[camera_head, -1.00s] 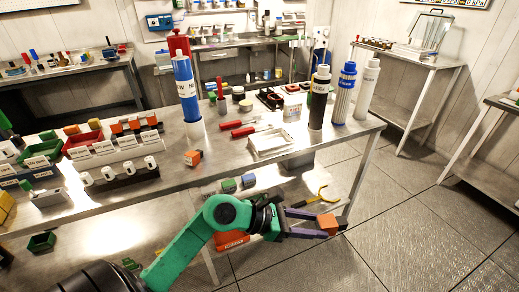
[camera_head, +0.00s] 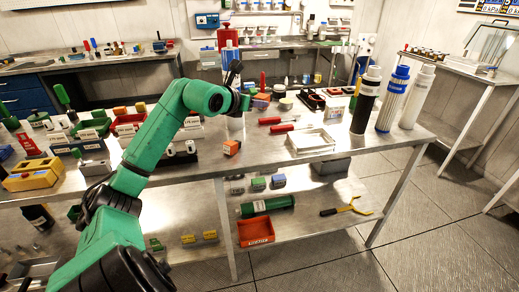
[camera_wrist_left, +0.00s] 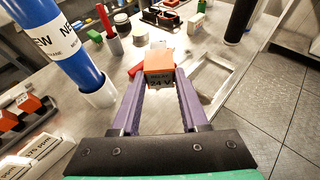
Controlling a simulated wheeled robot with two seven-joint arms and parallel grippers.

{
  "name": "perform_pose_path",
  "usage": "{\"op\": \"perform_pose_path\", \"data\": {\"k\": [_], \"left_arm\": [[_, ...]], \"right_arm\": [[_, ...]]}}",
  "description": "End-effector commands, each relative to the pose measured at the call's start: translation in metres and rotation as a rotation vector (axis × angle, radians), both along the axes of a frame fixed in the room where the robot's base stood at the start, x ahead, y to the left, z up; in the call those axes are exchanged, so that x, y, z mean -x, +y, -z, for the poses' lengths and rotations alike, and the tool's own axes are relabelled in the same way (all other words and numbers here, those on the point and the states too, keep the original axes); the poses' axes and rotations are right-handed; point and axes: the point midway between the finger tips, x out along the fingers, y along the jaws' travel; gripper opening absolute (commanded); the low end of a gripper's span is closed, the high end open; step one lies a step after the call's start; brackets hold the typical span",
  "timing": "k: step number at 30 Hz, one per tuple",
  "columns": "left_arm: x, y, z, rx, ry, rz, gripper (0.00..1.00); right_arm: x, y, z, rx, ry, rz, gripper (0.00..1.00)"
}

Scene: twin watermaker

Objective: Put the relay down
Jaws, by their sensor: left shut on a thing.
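The relay is an orange block with a dark face marked 24 V (camera_wrist_left: 158,68). In the left wrist view it sits between the purple finger ends of my left gripper (camera_wrist_left: 158,84), which is shut on it. In the head view my green left arm reaches over the workbench, and the relay (camera_head: 262,101) shows at its far end, partly hidden by the wrist. I cannot tell its height above the bench top. A similar orange block (camera_head: 232,147) rests near the bench's front edge. My right gripper is not in view.
Tall black, blue and white cylinders stand at the bench's right end. A blue cylinder in a white holder (camera_wrist_left: 98,94) is close on the left.

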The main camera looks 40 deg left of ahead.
Motion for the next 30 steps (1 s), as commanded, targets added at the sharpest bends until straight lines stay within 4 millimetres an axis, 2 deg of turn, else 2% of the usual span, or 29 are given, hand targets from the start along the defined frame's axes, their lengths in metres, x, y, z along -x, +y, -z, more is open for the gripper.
{"op": "perform_pose_path", "data": {"k": [1,3,9,18,25,26,27,28,30], "left_arm": [[0.0,-0.001,0.02,0.006,0.006,0.001,0.0],[0.001,-0.001,0.043,0.007,0.006,0.001,0.0],[0.001,-0.001,0.102,0.003,0.004,0.002,0.0],[0.0,-0.001,0.155,0.001,0.002,0.002,0.0],[0.0,-0.001,0.161,-0.002,0.0,0.004,0.0],[0.0,-0.001,0.161,-0.001,0.001,0.004,0.52],[0.0,-0.001,0.161,-0.001,0.001,0.004,0.67],[0.0,-0.001,0.161,-0.001,0.001,0.004,0.74],[0.0,-0.001,0.161,-0.001,0.001,0.004,0.74]], "right_arm": [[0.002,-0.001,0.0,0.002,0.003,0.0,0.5],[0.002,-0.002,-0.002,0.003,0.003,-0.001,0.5],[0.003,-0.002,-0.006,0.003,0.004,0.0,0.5],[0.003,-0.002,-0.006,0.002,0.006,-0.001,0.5],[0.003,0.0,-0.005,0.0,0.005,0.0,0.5],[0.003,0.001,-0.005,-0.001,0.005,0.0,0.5],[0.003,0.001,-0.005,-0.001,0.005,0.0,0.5],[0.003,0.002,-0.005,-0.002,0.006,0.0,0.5],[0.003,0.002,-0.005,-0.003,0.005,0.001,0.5]]}}
